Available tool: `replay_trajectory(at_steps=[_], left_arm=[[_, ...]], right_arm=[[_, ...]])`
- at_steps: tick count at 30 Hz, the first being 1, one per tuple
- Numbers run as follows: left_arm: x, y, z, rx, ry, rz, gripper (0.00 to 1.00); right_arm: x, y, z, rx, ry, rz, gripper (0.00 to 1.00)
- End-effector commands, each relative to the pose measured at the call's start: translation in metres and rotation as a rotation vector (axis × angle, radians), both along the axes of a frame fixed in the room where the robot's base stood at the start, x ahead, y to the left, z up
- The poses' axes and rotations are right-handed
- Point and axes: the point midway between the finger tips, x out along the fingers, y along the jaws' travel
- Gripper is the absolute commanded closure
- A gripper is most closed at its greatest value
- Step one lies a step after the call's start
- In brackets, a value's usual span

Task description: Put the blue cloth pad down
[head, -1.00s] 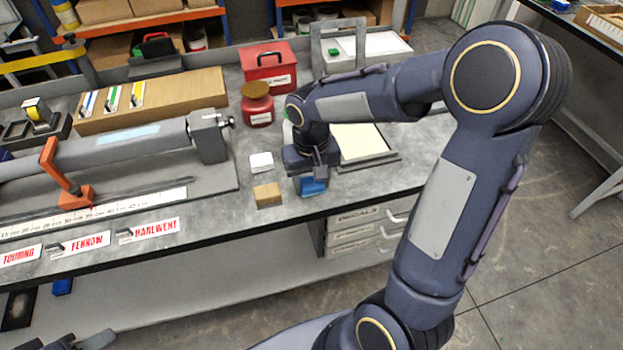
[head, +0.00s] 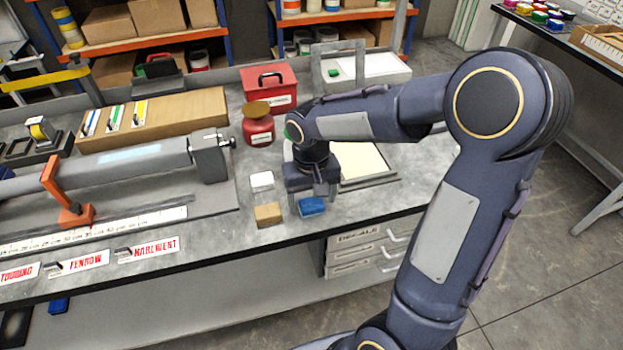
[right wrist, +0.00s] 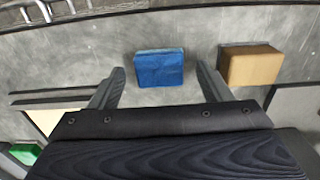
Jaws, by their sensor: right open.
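The blue cloth pad (head: 312,207) lies on the grey bench top near its front edge, just right of a tan block (head: 268,214). My right gripper (head: 313,196) is over the pad, pointing down, with its fingers apart. In the right wrist view the pad (right wrist: 160,68) sits between and just beyond the spread fingertips (right wrist: 160,73), with a gap on each side. Nothing is held in the fingers. My left gripper is not in view.
A white block (head: 261,181) is behind the tan block. A red jar (head: 258,130) and red box (head: 270,88) stand behind. A pale panel in a tray (head: 365,163) lies right of the gripper. The bench's front edge is close to the pad.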

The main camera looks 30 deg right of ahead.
Motion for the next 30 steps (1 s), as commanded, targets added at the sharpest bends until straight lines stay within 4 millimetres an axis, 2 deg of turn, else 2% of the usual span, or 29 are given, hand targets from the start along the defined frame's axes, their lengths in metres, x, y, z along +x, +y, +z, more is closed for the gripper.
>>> replay_trajectory(at_steps=[12,20,23,26,30], left_arm=[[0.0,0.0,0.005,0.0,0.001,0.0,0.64],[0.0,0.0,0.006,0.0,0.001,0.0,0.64],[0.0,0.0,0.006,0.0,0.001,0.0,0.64],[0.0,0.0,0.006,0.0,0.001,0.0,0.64],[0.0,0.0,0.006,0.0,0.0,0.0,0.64]], right_arm=[[0.001,0.001,0.086,0.001,-0.005,0.001,0.29],[-0.004,0.001,0.111,0.01,-0.01,0.003,0.29],[-0.023,-0.001,0.116,0.051,-0.049,0.013,0.29],[-0.058,0.001,0.119,0.122,-0.129,0.033,0.29],[-0.11,0.012,0.112,0.22,-0.276,0.063,0.29]])
